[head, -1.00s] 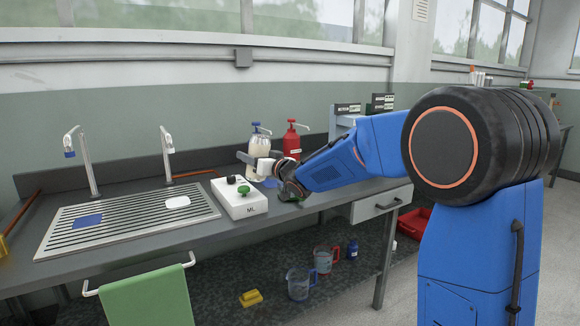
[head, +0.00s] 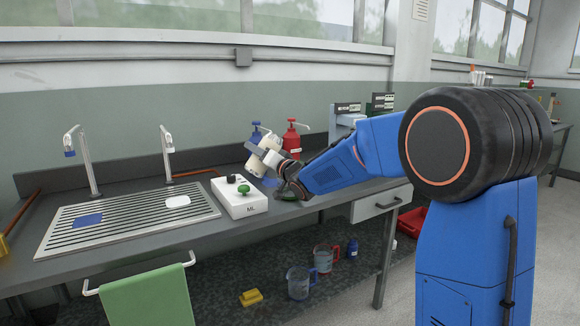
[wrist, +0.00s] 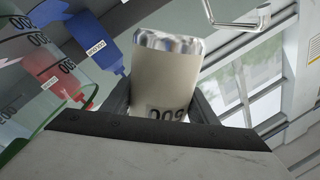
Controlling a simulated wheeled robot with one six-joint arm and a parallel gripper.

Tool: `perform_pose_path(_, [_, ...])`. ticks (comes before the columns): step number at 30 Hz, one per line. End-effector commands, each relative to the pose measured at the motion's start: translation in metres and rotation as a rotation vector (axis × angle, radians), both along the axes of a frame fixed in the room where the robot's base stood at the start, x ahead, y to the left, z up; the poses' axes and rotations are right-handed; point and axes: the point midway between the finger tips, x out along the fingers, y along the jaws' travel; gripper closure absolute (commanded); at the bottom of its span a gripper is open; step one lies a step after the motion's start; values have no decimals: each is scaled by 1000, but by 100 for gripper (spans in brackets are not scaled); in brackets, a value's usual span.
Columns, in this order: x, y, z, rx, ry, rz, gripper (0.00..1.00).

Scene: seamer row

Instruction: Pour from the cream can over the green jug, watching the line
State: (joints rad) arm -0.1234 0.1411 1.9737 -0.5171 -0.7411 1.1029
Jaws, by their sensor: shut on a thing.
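The cream can (head: 268,147) is held by my gripper (head: 264,160) above the bench, tilted over in the head view. In the wrist view the cream can (wrist: 165,82) sits between the two jaws, with a shiny metal rim and dark upside-down digits. My gripper is shut on it. A clear, green-tinted vessel with dark marks, which looks like the green jug (wrist: 30,75), stands at the left of the wrist view, partly cut off. In the head view I cannot make out the jug clearly. No stream or liquid level is clear.
A white box marked ML (head: 240,199) with green and black knobs stands beside my gripper. A red pump bottle (head: 291,138) stands behind it, and a blue-topped bottle (head: 256,133) is partly hidden by the can. A drain grate (head: 120,222) lies left.

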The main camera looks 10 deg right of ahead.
Motion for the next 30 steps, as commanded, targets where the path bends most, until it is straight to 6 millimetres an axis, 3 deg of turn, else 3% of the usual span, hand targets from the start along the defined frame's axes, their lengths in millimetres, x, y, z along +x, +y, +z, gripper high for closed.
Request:
perform_pose_path(7, [0,1,11,118,37,1,74])
perform_pose_path(30, [-1,4,-6,249,81,2,74])
